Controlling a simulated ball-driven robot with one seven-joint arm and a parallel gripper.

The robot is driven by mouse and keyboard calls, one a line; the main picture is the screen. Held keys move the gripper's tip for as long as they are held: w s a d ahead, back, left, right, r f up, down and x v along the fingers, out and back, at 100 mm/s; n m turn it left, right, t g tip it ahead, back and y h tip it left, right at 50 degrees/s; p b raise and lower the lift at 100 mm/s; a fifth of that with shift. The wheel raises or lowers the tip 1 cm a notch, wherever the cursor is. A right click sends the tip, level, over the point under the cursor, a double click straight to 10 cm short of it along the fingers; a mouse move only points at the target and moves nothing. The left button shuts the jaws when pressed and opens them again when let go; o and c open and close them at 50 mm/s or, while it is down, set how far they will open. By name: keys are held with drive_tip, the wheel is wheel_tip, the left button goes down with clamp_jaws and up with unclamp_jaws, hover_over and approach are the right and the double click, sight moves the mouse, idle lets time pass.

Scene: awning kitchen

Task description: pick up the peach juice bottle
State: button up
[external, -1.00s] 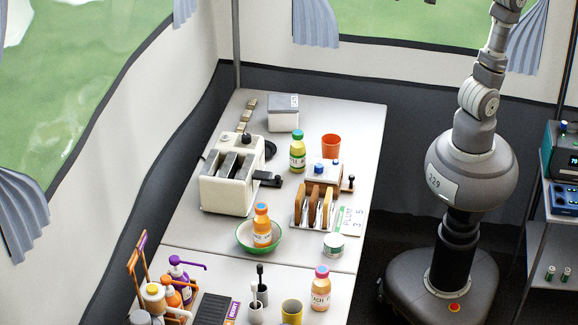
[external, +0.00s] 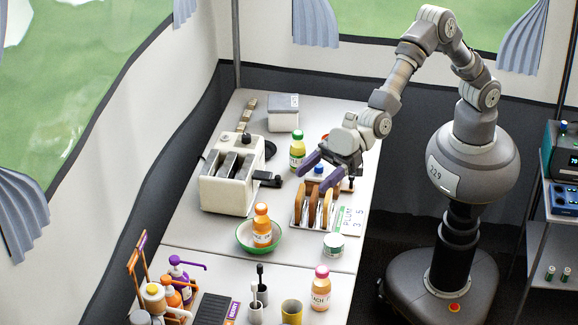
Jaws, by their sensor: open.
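A bottle (external: 320,290) with a pink cap, pale orange contents and a label showing "ACH" stands upright near the front right of the white table. Another orange bottle (external: 262,228) with an orange cap stands in a green bowl (external: 243,243); its label is too small to read. My gripper (external: 317,173) is open, with its purple fingers above the toast rack area, well behind and above both bottles. It holds nothing.
A toast rack (external: 314,208) with slices, a toaster (external: 229,178) and a green-capped yellow bottle (external: 297,151) stand near my gripper. A small tin (external: 333,244), yellow cup (external: 291,312) and small pot with a brush (external: 257,305) stand around the "ACH" bottle.

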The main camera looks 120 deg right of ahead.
drive_tip(key=m+h+p, duration=0.1)
hover_over(317, 278)
drive_tip(key=s, duration=0.2)
wheel_tip(317, 278, down, 18)
drive_tip(key=s+f+m+h, duration=0.1)
drive_tip(key=s+f, duration=0.1)
drive_tip(key=f, duration=0.5)
drive_tip(key=s+f+m+h, duration=0.1)
drive_tip(key=s+f, duration=0.2)
drive_tip(key=f, duration=0.3)
drive_tip(key=b+x, duration=0.1)
drive_tip(key=x, duration=0.6)
drive_tip(key=shift+w+b, duration=0.2)
drive_tip(key=shift+b, duration=0.15)
drive_tip(key=shift+r, duration=0.15)
clamp_jaws()
